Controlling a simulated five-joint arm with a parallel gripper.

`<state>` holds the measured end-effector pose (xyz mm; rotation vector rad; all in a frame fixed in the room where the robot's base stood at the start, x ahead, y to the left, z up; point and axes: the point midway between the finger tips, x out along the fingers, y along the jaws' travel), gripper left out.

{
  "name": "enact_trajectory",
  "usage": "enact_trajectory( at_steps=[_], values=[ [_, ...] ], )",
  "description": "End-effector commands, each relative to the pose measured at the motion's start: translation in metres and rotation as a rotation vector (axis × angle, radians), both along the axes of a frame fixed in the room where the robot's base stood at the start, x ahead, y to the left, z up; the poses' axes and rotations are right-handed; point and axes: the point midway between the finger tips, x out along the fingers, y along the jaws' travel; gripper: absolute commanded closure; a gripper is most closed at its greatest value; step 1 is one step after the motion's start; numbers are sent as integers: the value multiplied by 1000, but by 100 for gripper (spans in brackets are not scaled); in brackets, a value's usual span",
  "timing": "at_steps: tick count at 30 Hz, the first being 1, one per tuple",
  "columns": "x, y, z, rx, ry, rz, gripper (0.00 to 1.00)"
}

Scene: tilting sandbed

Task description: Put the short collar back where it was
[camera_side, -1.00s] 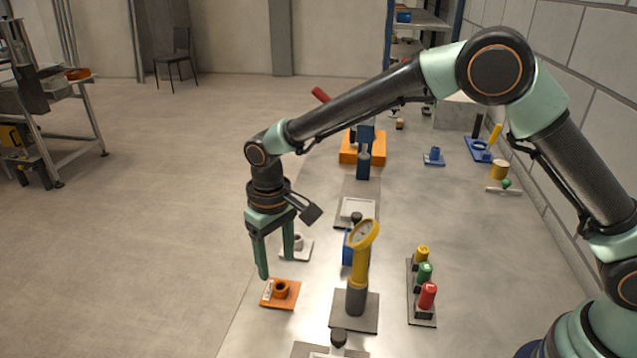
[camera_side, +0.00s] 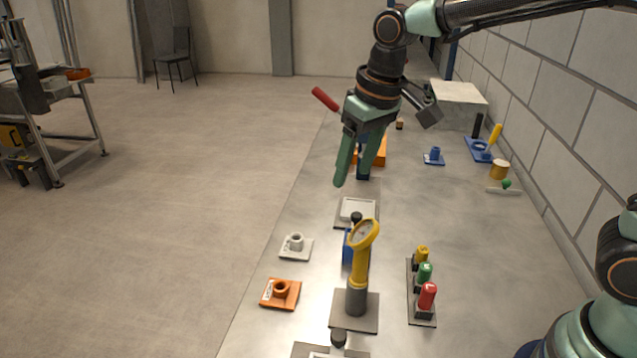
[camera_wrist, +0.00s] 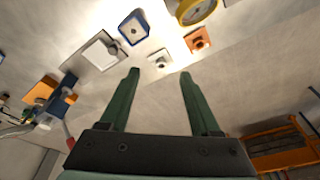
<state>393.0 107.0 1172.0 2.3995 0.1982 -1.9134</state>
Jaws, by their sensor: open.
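An orange collar (camera_side: 281,287) stands upright on a square orange plate (camera_side: 290,302) near the table's left edge. A white collar (camera_side: 296,241) stands on a white plate (camera_side: 285,254) just behind it. A blue collar (camera_side: 435,153) stands on a blue plate (camera_side: 441,162) further back right. The orange one looks the lowest; I cannot tell for certain which is called short. My gripper (camera_side: 353,176) is open and empty, raised well above the table behind the orange and white collars. In the wrist view, the white plate (camera_wrist: 160,60) and the orange plate (camera_wrist: 197,42) show beyond the open fingertips (camera_wrist: 159,74).
A yellow gauge (camera_side: 361,236) on a post stands right of the orange plate. A row of yellow, green and red knobs (camera_side: 425,272) is further right.

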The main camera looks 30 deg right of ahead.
Motion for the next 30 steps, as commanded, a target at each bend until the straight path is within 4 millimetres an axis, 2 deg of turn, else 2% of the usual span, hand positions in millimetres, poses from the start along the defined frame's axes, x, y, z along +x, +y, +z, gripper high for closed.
enact_trajectory(
  at_steps=[1, 5, 9, 13, 19, 30],
  values=[
    [-10, -15, 9, 5, -30, -18, 36],
    [-37, -46, 19, 9, -97, -54, 36],
    [-67, -74, 21, 7, -168, -93, 36],
    [-89, -93, 16, 0, -221, -121, 36],
    [-106, -106, 10, -8, -263, -144, 36],
    [-108, -107, 8, -9, -267, -146, 36]
  ],
)
